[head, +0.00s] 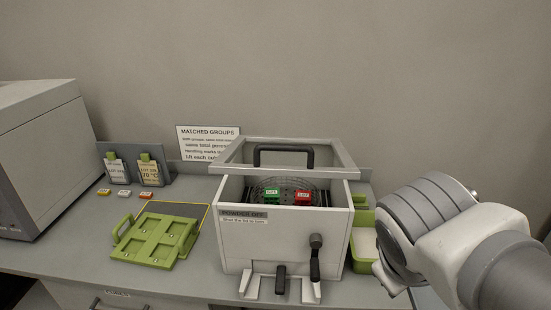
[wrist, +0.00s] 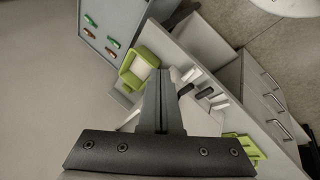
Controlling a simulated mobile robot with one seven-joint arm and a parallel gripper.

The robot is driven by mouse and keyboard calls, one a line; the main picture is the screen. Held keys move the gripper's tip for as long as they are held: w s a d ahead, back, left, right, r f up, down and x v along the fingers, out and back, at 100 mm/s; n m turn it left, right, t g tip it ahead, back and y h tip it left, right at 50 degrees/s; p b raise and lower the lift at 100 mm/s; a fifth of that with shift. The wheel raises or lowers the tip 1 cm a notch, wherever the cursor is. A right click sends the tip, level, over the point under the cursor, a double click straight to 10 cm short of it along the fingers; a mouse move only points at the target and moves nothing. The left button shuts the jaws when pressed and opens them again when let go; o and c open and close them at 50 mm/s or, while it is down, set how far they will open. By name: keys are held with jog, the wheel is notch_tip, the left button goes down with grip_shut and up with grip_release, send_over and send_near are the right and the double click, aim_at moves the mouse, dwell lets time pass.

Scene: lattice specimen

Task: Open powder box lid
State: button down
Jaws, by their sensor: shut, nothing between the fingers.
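The powder box (head: 283,237) is a pale grey box in the middle of the bench in the head view. Its lid (head: 228,160) is a grey frame with a black handle (head: 283,149). The lid's front bar lies behind and above the box's front rim, and a green block (head: 271,196) and a red block (head: 303,197) show inside. I cannot tell whether the frame holds clear glass. My gripper (head: 387,279) is low to the right of the box, apart from it and partly hidden by my wrist. In the wrist view my gripper (wrist: 161,75) is shut and empty.
Black handles (head: 315,258) and white feet (head: 250,284) stick out at the box's front. A green fixture (head: 156,240) lies left of the box. A green bin (head: 363,245) stands on its right, beside my gripper. A large grey machine (head: 40,150) stands far left. A sign (head: 208,143) stands behind.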

jog(key=w+a+f+n+t+h+b, duration=0.25)
jog(key=w+n+b, duration=0.2)
jog(key=n, duration=0.35)
jog(key=w+a+f+n+t+h+b, duration=0.1)
jog(key=w+a+n+t+h+b, duration=0.1)
jog(key=w+n+t+b, duration=0.45)
jog(key=w+a+n+t+y+b, duration=0.2)
jog(key=a+n+t+y, duration=0.35)
jog(key=a+n, duration=1.05)
jog(key=w+r+g+y, duration=0.1)
jog(key=w+r, duration=0.2)
jog(key=w, duration=0.7)
jog(key=shift+w+m+y+p, duration=0.3)
jog(key=shift+m+y+p, duration=0.05)
jog(key=shift+y, duration=0.05)
jog(key=shift+a+g, duration=0.1)
jog(key=shift+g, duration=0.15)
jog(key=shift+r, duration=0.1)
